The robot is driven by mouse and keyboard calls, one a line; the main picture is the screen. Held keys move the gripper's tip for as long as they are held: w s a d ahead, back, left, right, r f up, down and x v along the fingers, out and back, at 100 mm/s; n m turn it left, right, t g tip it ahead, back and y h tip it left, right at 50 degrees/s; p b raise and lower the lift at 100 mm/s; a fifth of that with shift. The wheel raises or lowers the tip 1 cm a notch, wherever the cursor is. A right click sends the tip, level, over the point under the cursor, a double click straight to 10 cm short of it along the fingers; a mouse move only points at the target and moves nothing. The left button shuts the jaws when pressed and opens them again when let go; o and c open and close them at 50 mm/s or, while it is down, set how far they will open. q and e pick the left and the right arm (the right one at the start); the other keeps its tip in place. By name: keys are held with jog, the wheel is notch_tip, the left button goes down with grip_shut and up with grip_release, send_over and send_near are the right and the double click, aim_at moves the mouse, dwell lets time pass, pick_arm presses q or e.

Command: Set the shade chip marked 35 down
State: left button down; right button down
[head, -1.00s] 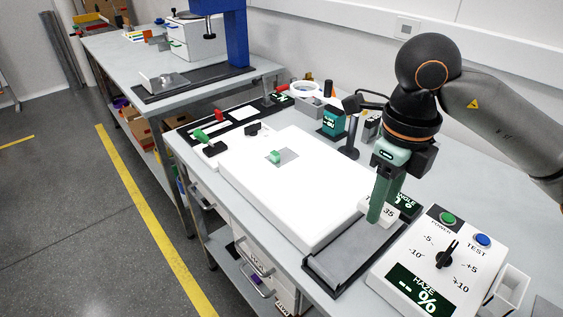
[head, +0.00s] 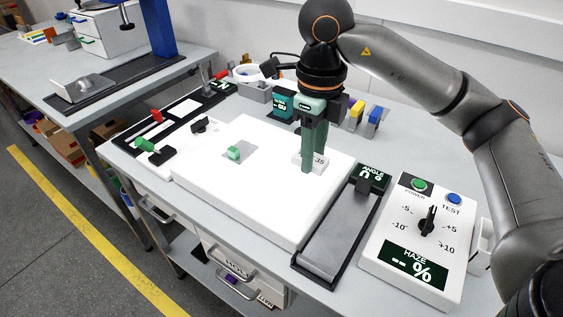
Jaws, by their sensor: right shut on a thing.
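The shade chip marked 35 (head: 321,160) is a small pale block with dark digits. My right gripper (head: 314,164) has green fingers pointing down and is shut on it. The fingers hide part of the chip. The chip is over the right part of the white light panel (head: 270,208); I cannot tell whether it touches the surface. My left gripper is not in view.
A grey square with a green piece (head: 234,152) lies on the panel. To the right are a dark-framed grey tray (head: 333,235), an angle display (head: 373,175) and a haze meter (head: 405,222). The panel's front part is clear.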

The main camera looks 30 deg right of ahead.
send_over(290, 175)
jog(key=s, duration=0.2)
jog(key=f, duration=0.6)
jog(key=shift+w+b, duration=0.2)
jog(key=shift+b, duration=0.15)
jog(key=shift+w+f, duration=0.6)
jog(key=shift+f, duration=0.05)
jog(key=f, duration=0.3)
jog(key=shift+w+f, duration=0.2)
jog(key=shift+f, duration=0.1)
jog(key=shift+f, duration=0.1)
jog(key=shift+c, duration=2.3)
grip_release()
